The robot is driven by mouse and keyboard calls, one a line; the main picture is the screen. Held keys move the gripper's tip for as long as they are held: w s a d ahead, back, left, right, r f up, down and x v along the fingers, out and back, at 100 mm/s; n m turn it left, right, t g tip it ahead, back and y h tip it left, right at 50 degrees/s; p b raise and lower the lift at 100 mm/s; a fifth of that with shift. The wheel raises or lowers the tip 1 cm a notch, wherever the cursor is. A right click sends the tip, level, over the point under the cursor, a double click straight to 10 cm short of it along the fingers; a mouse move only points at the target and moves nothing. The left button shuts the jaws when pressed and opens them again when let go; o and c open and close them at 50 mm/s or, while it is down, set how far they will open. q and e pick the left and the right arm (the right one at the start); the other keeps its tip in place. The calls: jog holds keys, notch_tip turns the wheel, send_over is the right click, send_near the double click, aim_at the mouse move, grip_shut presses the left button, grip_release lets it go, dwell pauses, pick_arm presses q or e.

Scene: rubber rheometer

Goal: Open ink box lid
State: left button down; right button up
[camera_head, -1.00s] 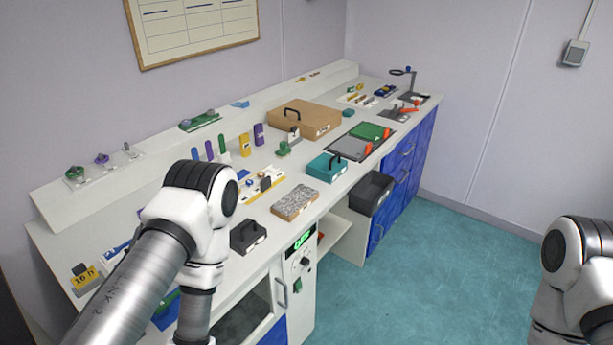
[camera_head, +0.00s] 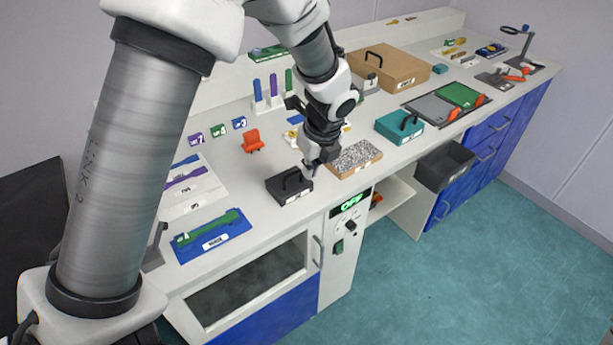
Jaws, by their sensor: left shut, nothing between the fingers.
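A small black box (camera_head: 289,189) with a dark handle on its closed lid sits near the front edge of the bench; I take it as the ink box, though its label is too small to read. My left gripper (camera_head: 309,172) points down just above and beside the box's right end, by the handle. Its fingers are shut and empty. I cannot tell if they touch the handle. My right gripper is out of view.
A teal box (camera_head: 399,127) and a brown box (camera_head: 390,72), both with handles, stand further right. A blue tray (camera_head: 211,236) lies left. The bench front (camera_head: 245,232) has free surface.

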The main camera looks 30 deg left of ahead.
aim_at(295, 188)
pick_arm(q)
jog(key=b+x, duration=0.1)
jog(key=x, duration=0.9)
jog(key=shift+d+f, duration=0.15)
jog(key=shift+f, duration=0.1)
jog(key=shift+w+a+r+p, duration=0.35)
jog(key=shift+a+r, duration=0.3)
jog(key=shift+a, duration=0.1)
jog(key=shift+w+a+r+p, duration=0.4)
jog(key=shift+a+r, duration=0.2)
jog(key=shift+a, duration=0.2)
